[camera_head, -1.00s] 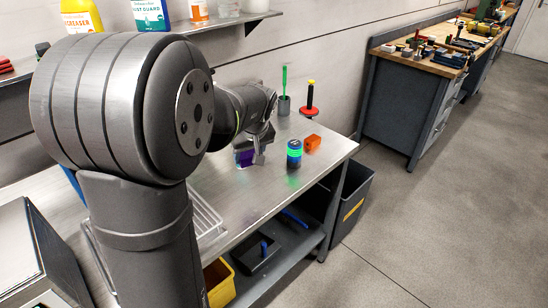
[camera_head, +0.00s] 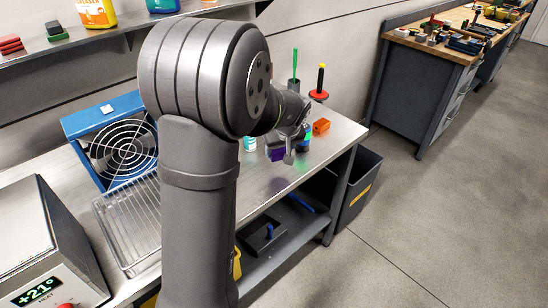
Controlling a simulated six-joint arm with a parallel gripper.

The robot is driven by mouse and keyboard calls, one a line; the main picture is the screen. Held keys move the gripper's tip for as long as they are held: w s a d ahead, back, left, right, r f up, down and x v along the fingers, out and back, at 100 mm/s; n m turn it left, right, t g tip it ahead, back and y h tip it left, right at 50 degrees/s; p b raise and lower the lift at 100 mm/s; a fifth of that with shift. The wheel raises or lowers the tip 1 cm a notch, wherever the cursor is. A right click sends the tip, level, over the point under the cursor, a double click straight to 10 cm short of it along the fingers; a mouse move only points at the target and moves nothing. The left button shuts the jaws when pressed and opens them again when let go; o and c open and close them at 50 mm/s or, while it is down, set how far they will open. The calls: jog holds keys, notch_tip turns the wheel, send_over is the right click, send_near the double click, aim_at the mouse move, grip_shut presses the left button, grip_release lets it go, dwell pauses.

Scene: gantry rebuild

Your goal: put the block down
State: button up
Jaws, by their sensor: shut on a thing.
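My gripper (camera_head: 289,153) is over the right part of the metal bench (camera_head: 196,180). It is shut on a small purple block (camera_head: 277,155), which shows just left of the fingers and is partly covered by them. I cannot tell whether the block touches the bench top or hangs slightly above it. An orange block (camera_head: 321,126) lies on the bench to the right, apart from my gripper.
A green brush in a cup (camera_head: 294,75) and a red-and-black tool (camera_head: 319,90) are at the back. A blue fan (camera_head: 112,143) and wire rack (camera_head: 130,222) are left.

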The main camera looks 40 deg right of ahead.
aim_at(273, 167)
jog(key=shift+w+a+f, duration=0.1)
jog(key=shift+w+f, duration=0.3)
jog(key=shift+w, duration=0.25)
jog(key=shift+w+a+f, duration=0.1)
jog(key=shift+w+f, duration=0.3)
jog(key=shift+w, duration=0.2)
jog(key=shift+f, duration=1.9)
jog(key=shift+f, duration=0.15)
jog(key=o, duration=1.1)
jog(key=v, duration=1.2)
